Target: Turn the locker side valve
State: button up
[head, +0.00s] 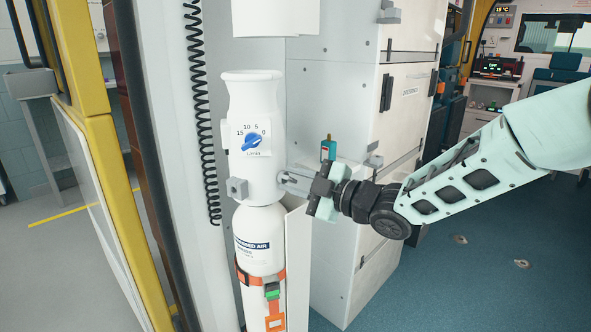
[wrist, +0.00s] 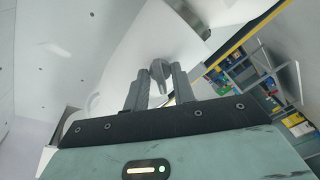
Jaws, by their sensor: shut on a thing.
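A white air cylinder (head: 258,228) with a tall white valve head (head: 252,105) stands upright on the left. The side valve is a small grey handle (wrist: 158,70) on the white body, seen between the two dark fingers in the wrist view. My gripper (head: 284,178) reaches in from the right against the side of the valve head. Its fingers (wrist: 159,84) are shut on the handle. In the head view the fingers mostly hide the handle. A blue dial knob (head: 252,141) with numbers faces front, apart from my gripper.
A grey block fitting (head: 237,188) sticks out at the cylinder's front left. An orange strap (head: 270,278) wraps the lower cylinder. A pale grey locker (head: 345,110) stands close behind. A black coiled cord (head: 198,100) hangs at left.

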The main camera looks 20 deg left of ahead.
jog(key=m+p, duration=0.1)
jog(key=m, duration=0.1)
jog(key=r+m+p, duration=0.1)
jog(key=m+p, duration=0.1)
jog(key=m, duration=0.1)
jog(key=shift+a+m, duration=0.1)
jog(key=shift+m, duration=0.2)
jog(key=m+p, duration=0.3)
jog(key=m, duration=0.1)
jog(key=shift+m, duration=0.4)
jog(key=shift+f, duration=0.1)
jog(key=o, duration=0.6)
jog(key=shift+f, duration=0.15)
